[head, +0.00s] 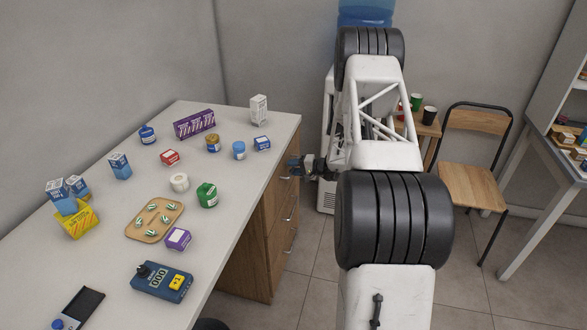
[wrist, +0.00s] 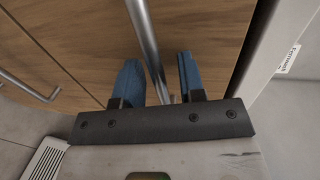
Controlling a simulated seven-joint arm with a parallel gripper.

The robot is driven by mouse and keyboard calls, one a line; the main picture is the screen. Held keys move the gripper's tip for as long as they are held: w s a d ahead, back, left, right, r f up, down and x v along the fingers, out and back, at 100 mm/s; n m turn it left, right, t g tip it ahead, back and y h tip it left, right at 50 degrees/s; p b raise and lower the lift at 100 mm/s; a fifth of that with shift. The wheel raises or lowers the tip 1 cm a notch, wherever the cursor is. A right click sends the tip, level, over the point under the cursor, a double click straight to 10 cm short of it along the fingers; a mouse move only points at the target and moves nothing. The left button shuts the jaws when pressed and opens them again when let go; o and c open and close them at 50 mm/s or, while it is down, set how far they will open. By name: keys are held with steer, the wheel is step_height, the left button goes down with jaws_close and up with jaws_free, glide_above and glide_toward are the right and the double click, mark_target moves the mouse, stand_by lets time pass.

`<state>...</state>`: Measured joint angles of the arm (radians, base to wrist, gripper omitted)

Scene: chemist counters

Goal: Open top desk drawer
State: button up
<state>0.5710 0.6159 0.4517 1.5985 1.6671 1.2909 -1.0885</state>
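The desk's wooden drawer unit (head: 264,246) stands under the counter's right end, with metal handles on its front. In the wrist view the top drawer front (wrist: 92,30) is wood, and its metal bar handle (wrist: 145,38) runs between my two blue fingers. My gripper (wrist: 158,72) is open, with a gap visible between the handle and each finger. In the head view my gripper (head: 293,164) is at the upper part of the drawer fronts, and my arm hides part of this area. The drawer looks shut.
A lower handle (wrist: 28,86) shows at left in the wrist view. The white countertop (head: 110,275) holds boxes, jars and a tray. A chair (head: 470,186) and a small wooden table (head: 428,128) stand to the right. Some tiled floor (head: 310,285) is clear before the drawers.

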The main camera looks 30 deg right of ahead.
steer(key=shift+c, duration=0.5)
jaws_close()
steer(key=shift+s, duration=0.1)
steer(key=f+v, duration=0.3)
steer(key=v, duration=1.2)
steer(key=s+d+f+v, duration=0.1)
steer(key=f+v, duration=0.2)
steer(key=v, duration=1.3)
steer(key=shift+f, duration=0.3)
steer(key=shift+d, duration=0.1)
steer(key=shift+o, duration=0.5)
jaws_free()
